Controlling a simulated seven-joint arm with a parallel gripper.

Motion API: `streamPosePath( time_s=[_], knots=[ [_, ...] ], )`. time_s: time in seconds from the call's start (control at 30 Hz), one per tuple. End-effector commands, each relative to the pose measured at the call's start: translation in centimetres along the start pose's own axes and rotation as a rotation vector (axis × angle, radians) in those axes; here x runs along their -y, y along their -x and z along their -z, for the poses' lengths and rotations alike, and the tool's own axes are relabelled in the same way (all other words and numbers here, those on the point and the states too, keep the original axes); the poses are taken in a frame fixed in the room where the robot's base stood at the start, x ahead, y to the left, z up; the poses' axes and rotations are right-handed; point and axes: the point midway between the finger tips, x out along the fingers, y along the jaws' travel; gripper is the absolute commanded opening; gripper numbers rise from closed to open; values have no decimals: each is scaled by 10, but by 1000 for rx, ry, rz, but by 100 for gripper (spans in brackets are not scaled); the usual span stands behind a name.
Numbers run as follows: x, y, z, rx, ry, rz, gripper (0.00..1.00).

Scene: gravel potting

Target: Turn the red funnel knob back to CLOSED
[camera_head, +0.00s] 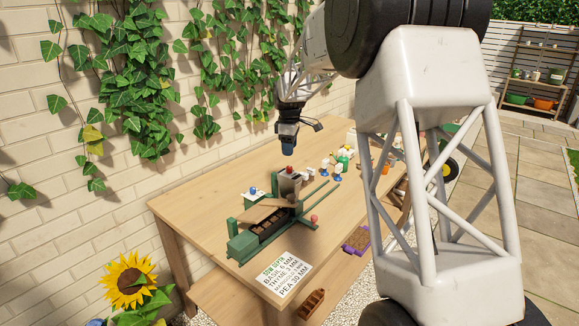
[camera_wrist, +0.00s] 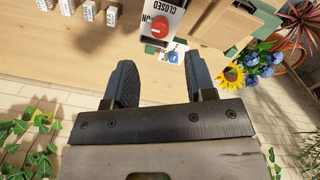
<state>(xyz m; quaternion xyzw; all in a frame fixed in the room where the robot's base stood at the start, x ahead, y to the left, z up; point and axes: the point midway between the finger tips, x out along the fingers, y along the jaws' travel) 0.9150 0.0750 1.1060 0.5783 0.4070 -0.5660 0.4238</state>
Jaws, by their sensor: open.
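Which mark the knob points to is too small to tell. In the head view the knob (camera_head: 289,169) shows as a small red spot on top of the grey funnel housing (camera_head: 288,184). My gripper (camera_wrist: 159,62) is open and empty, its two dark fingers apart, with the knob in line beyond the gap between them. In the head view my gripper (camera_head: 288,148) hangs a little above the knob, not touching it.
The green-framed rig (camera_head: 243,245) with a dark tray stands around the funnel on the wooden table (camera_head: 190,205). Small white blocks (camera_wrist: 112,16) stand near the funnel. A depth sign (camera_head: 283,275) lies at the front edge. The ivy-covered wall is behind.

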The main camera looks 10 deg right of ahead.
Motion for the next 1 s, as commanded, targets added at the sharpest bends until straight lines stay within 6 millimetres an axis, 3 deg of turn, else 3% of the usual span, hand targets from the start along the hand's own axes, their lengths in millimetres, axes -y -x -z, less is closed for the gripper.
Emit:
streamPosePath(
  time_s=[0.27, 0.7, 1.0],
  knots=[
    [0, -17, 0, 0, 0, 1, 50],
    [0, -66, 0, 0, 0, 1, 50],
    [0, -78, 0, 0, 0, 0, 50]
  ],
)
